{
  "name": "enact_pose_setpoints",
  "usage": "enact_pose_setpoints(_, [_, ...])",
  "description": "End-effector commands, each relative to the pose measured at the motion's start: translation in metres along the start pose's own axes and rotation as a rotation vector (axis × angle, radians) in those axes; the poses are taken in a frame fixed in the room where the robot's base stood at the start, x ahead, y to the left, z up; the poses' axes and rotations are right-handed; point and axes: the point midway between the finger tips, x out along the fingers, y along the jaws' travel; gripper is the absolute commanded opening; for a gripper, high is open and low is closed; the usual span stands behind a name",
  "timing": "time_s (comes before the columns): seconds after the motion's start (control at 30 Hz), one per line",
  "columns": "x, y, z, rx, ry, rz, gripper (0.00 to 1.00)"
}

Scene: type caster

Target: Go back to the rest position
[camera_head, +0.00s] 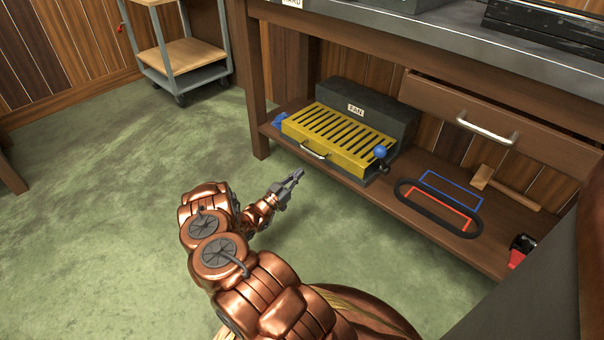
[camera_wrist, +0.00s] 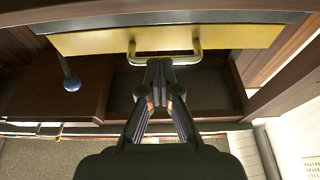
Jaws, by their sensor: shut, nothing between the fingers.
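My gripper (camera_head: 297,176) is at the end of my copper-coloured arm, over the green floor in front of the bench's lower shelf. Its fingers are closed together and empty. In the wrist view the gripper (camera_wrist: 159,66) points at the metal handle (camera_wrist: 165,57) of the yellow slotted unit, and the fingertips overlap the handle in the picture. In the head view the handle (camera_head: 313,153) shows clear of the gripper, with a gap between them.
The lower shelf (camera_head: 425,240) also holds a black oval ring (camera_head: 402,190), a blue outline (camera_head: 440,175), a wooden piece (camera_head: 483,176) and a red-and-black object (camera_head: 522,247). A drawer (camera_head: 450,105) hangs above. A wheeled cart (camera_head: 180,58) stands back left.

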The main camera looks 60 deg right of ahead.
Motion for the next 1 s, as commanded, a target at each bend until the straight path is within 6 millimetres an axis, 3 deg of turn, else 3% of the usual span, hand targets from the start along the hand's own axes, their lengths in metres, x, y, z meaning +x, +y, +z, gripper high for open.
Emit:
enact_pose_setpoints(0.23, [-0.013,0.003,0.006,0.002,0.008,0.005,0.0])
enact_pose_setpoints(0.67, [-0.015,-0.004,0.003,0.015,-0.013,-0.002,0.0])
enact_pose_setpoints(0.77, [-0.018,-0.023,-0.008,0.042,-0.076,-0.031,0.0])
enact_pose_setpoints(1.0, [-0.047,-0.103,-0.053,0.139,-0.335,-0.176,0.0])
